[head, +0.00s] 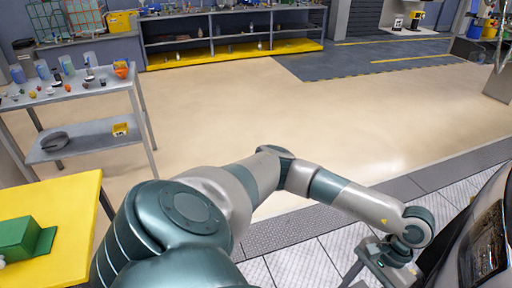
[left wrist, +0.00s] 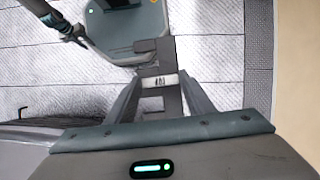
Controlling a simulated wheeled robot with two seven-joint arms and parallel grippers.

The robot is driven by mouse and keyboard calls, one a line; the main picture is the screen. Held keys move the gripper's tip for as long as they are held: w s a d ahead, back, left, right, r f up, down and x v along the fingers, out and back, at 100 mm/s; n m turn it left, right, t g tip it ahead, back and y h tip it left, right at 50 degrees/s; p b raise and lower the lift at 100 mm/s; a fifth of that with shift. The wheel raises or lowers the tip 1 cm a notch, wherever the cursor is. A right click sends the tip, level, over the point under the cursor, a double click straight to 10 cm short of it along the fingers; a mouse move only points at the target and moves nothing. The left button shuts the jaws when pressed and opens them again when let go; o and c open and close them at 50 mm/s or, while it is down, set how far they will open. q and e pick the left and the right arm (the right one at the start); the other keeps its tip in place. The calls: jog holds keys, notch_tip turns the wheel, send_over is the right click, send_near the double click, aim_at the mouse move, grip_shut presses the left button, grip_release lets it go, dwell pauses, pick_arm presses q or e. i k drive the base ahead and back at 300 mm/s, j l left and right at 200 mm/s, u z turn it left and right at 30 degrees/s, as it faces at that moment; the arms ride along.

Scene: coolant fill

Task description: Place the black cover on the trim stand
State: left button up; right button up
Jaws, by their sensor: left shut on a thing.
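My left arm reaches across the head view to the lower right, where its gripper (head: 382,268) is beside the dark vehicle and partly cut off by the frame edge. In the left wrist view the left gripper (left wrist: 160,95) is shut on a dark grey piece with a pale marked strip. I take this piece to be the black cover (left wrist: 155,104); little of it shows and its full shape cannot be told. No trim stand can be clearly made out in either view. My right gripper is not in view.
The dark vehicle (head: 490,245) stands at the right. A yellow table (head: 75,215) with a green block (head: 20,238) is at the lower left. A grey cart (head: 95,133) with small items stands behind it. The beige floor (head: 260,120) in the middle is clear.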

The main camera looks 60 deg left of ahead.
aim_at(27, 203)
jog(key=j+u, duration=0.1)
jog(key=u, duration=1.25)
jog(key=i+j+u, duration=0.1)
jog(key=u, duration=0.35)
jog(key=i+u, duration=0.1)
jog(key=u, duration=0.35)
jog(key=i+u, duration=0.15)
jog(key=u, duration=0.3)
jog(key=i+u, duration=0.2)
jog(key=u, duration=0.2)
jog(key=i+l+u, duration=0.15)
jog(key=u, duration=0.2)
jog(key=i+l+u, duration=0.2)
jog(key=u, duration=0.2)
jog(key=i+l+u, duration=0.3)
jog(key=l, duration=0.25)
jog(key=i+l, duration=0.2)
jog(key=l, duration=0.15)
jog(key=i+l, duration=0.45)
jog(key=l, duration=0.2)
